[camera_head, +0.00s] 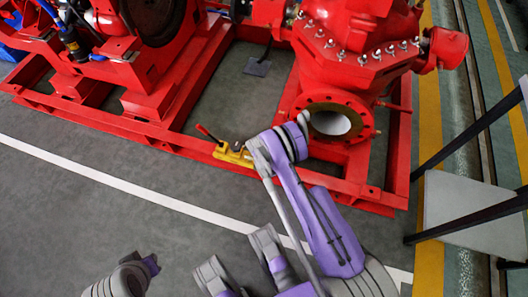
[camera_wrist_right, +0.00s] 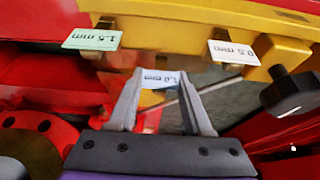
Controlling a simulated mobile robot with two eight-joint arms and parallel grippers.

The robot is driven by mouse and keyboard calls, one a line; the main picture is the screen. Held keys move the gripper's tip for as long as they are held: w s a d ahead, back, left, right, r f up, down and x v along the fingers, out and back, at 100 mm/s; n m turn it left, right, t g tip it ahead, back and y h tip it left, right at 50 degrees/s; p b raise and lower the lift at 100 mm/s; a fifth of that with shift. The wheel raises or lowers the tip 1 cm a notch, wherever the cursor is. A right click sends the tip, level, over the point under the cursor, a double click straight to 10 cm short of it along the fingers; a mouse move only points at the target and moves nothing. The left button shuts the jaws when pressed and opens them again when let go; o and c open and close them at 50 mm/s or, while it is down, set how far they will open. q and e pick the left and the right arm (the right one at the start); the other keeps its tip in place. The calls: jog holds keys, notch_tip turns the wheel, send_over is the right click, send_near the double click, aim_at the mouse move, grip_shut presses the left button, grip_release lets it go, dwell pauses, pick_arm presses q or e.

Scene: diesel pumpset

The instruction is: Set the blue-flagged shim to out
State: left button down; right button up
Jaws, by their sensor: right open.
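In the right wrist view, a blue flag marked 1.0 mm (camera_wrist_right: 160,78) hangs under the yellow block (camera_wrist_right: 190,22). It lies between the tips of my right gripper (camera_wrist_right: 159,84), whose fingers are apart, one on each side. I cannot tell whether either finger touches it. A green flag marked 1.5 mm (camera_wrist_right: 93,39) is to the left and a white flag marked 0.5 mm (camera_wrist_right: 234,52) to the right. Both sit higher in the picture than the blue one. In the head view, the yellow block (camera_head: 232,155) is at the red frame's front edge, beside my right arm's end.
The red pumpset frame (camera_head: 120,127) lies behind the block, with a red pump flange (camera_head: 360,105) to the right. A red-handled lever (camera_head: 207,132) rises near the block. Grey floor in front is clear.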

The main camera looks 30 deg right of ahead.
grip_shut()
dwell(1.4)
